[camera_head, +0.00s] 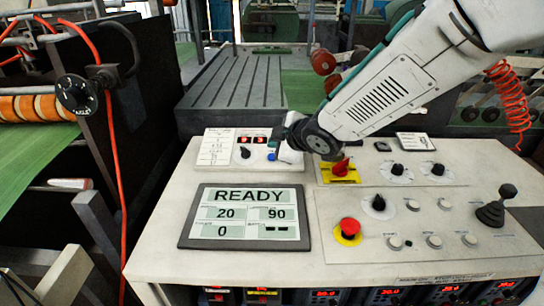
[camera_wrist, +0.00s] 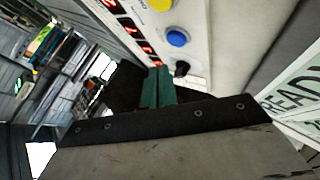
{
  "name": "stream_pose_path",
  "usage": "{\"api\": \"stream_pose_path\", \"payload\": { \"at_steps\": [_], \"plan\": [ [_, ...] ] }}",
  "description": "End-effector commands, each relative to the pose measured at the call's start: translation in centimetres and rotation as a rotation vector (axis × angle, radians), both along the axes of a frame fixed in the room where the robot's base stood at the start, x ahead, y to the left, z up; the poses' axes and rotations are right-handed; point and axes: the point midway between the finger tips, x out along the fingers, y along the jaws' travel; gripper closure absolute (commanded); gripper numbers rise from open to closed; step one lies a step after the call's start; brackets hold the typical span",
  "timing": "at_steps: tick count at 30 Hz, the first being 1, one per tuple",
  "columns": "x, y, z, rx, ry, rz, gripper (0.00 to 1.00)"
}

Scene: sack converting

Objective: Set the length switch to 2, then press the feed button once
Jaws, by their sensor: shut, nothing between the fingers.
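A small box on the console's back left carries a black knob (camera_head: 245,153), which looks like the length switch, under red digits. Its pointer setting is too small to read. A blue button (camera_head: 271,157) sits right of the knob; I cannot read whether it is labelled feed. My gripper (camera_head: 290,146) is just right of the blue button, partly hidden by my wrist. In the wrist view the teal fingers (camera_wrist: 157,88) are together and empty. The black knob (camera_wrist: 182,68) and blue button (camera_wrist: 178,38) lie beyond the fingertips; contact cannot be told.
A screen (camera_head: 245,216) reads READY, with 20, 90 and 0. A red knob on a yellow plate (camera_head: 341,170) is close right of my gripper. A red mushroom button (camera_head: 348,229) and joystick (camera_head: 495,208) stand on the panel. A label card (camera_head: 215,148) is left of the knob.

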Motion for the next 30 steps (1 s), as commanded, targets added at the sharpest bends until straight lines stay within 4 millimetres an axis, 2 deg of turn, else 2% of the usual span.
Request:
{"api": "stream_pose_path", "payload": {
  "at_steps": [7, 30],
  "plan": [
    [0.4, 0.0, -1.7, 0.000, 0.001, -0.001, 1.00],
    [0.4, 0.0, -1.8, -0.001, -0.001, -0.001, 1.00]
  ]
}}
